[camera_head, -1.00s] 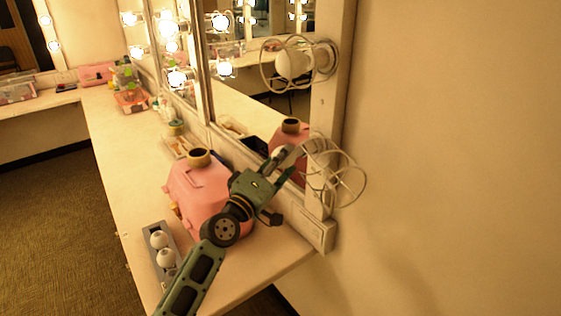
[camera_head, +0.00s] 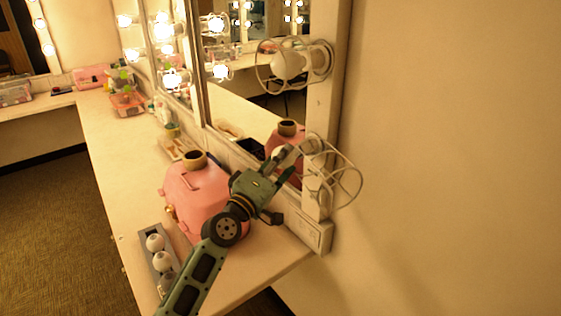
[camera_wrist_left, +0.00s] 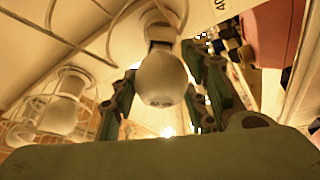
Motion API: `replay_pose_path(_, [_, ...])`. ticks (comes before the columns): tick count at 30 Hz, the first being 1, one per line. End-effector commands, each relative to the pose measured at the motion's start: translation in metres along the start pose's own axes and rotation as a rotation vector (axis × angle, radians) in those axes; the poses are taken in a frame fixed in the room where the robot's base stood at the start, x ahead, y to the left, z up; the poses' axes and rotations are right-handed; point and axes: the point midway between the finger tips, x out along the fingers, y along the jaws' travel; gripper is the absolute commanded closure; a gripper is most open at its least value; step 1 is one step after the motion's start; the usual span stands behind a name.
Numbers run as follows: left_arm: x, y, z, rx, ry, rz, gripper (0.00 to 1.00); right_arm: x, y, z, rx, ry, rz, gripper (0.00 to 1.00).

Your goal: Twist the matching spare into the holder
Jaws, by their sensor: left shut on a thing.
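My left gripper (camera_head: 282,170) is shut on a white round bulb (camera_wrist_left: 162,80), which shows between its two fingers in the left wrist view. The bulb's neck points up toward the lower wire cage at the mirror's end post; I cannot tell whether it sits in the holder. The lower cage (camera_head: 345,172) is just right of the gripper in the head view. A grey tray (camera_head: 147,238) on the counter holds white spare bulbs (camera_head: 155,242). My right gripper is not in view.
An upper caged bulb (camera_head: 288,64) is on the same post. A pink case (camera_head: 190,192) with a tape roll (camera_head: 194,160) on it stands beside my left arm. The mirror (camera_head: 250,105) is close behind the gripper. The wall at right is bare.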

Motion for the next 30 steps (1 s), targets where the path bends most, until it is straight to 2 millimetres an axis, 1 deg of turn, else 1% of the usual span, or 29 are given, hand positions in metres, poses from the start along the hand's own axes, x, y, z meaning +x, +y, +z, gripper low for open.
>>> replay_pose_path(26, [0.0091, -0.0003, 0.0036, 0.001, 0.000, 0.000, 0.77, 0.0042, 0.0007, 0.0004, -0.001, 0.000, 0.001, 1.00])
replay_pose_path(30, [0.0089, -0.0013, 0.0039, 0.007, 0.000, 0.003, 0.77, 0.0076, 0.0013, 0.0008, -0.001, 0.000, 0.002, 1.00])
